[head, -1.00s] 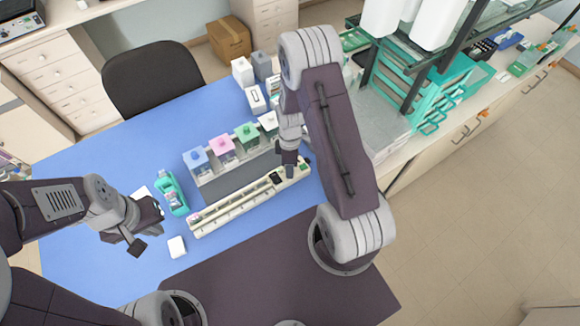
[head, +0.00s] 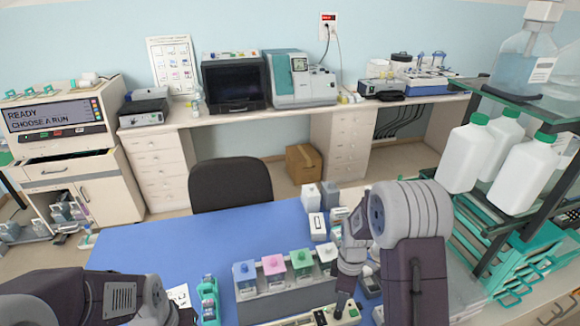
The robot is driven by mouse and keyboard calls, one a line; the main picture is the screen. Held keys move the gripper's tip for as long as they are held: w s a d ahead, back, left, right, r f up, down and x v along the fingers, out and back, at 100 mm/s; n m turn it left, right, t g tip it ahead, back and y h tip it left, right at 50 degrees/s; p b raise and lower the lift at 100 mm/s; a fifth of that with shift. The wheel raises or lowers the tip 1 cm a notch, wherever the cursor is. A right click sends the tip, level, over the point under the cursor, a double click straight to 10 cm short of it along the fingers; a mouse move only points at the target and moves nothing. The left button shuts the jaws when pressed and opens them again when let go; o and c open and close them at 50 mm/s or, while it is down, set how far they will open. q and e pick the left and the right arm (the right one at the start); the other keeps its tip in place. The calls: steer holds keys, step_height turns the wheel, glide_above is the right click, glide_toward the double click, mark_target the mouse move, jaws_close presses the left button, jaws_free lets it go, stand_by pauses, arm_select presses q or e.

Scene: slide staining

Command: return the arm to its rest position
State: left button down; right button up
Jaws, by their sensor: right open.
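My right arm comes in from the lower right. Its gripper (head: 343,304) points down at the right end of the pale long tray (head: 318,318), at the bottom edge of the view. The jaws are open; I see nothing between them, and whether they touch the tray is unclear. My left arm's wrist shows at the bottom left, and its fingertips are cut off below the picture.
White boxes (head: 317,225) stand behind. Shelving with white bottles (head: 465,157) is at right. The blue mat's (head: 150,247) left part is clear.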

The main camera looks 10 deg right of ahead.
steer(key=s+a+m+t+b, duration=0.1)
steer(key=s+a+m+b, duration=0.4)
steer(key=s+m, duration=0.4)
steer(key=m+b, duration=0.1)
steer(key=m, duration=0.2)
steer(key=shift+r+m+t+b, duration=0.15)
steer(key=shift+m+t+b, duration=0.15)
steer(key=shift+t+b, duration=0.1)
